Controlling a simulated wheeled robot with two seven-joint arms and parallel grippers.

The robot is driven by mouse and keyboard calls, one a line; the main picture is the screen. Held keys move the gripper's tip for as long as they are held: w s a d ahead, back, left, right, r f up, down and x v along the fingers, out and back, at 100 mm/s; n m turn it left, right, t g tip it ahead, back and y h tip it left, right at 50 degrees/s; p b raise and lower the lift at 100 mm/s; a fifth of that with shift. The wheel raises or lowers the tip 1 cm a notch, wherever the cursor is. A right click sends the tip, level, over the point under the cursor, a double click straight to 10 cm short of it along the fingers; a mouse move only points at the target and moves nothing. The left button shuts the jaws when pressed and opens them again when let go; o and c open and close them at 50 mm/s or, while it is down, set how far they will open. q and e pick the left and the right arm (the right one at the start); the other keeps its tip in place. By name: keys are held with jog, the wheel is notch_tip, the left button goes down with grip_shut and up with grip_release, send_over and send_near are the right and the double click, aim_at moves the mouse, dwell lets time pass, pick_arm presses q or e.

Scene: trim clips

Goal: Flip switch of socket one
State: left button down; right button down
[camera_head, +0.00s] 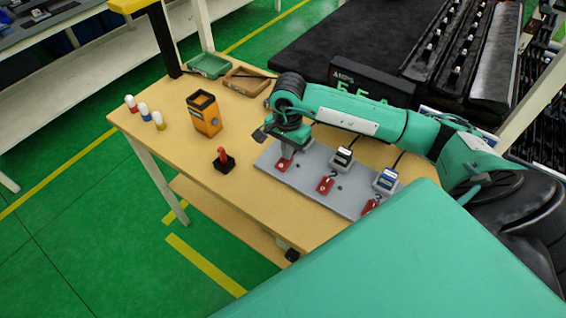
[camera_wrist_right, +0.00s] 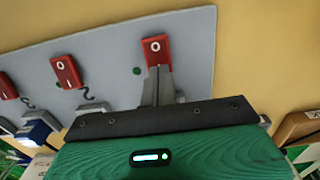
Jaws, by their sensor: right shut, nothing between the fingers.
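A grey socket board (camera_head: 262,160) lies on the table with a row of three red rocker switches. The end switch (camera_head: 284,165) is at the board's left end, below my right gripper (camera_head: 286,150). In the right wrist view this switch (camera_wrist_right: 154,47) shows a white O, and the shut, empty fingers (camera_wrist_right: 157,82) are right at its lower edge; I cannot tell whether they touch it. The middle switch (camera_head: 325,185) and the third switch (camera_head: 370,206) stand apart from the gripper. My left gripper is out of view.
A small red-handled black item (camera_head: 224,160), an orange holder (camera_head: 204,115) and several small capped bottles (camera_head: 143,110) stand left on the wooden table (camera_head: 170,150). Green (camera_head: 208,65) and brown trays (camera_head: 247,80) lie at the back. Cords run behind the plugs.

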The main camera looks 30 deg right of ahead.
jog(key=shift+f, duration=0.2)
jog(key=shift+r+p, duration=1.25)
jog(key=shift+r, duration=2.3)
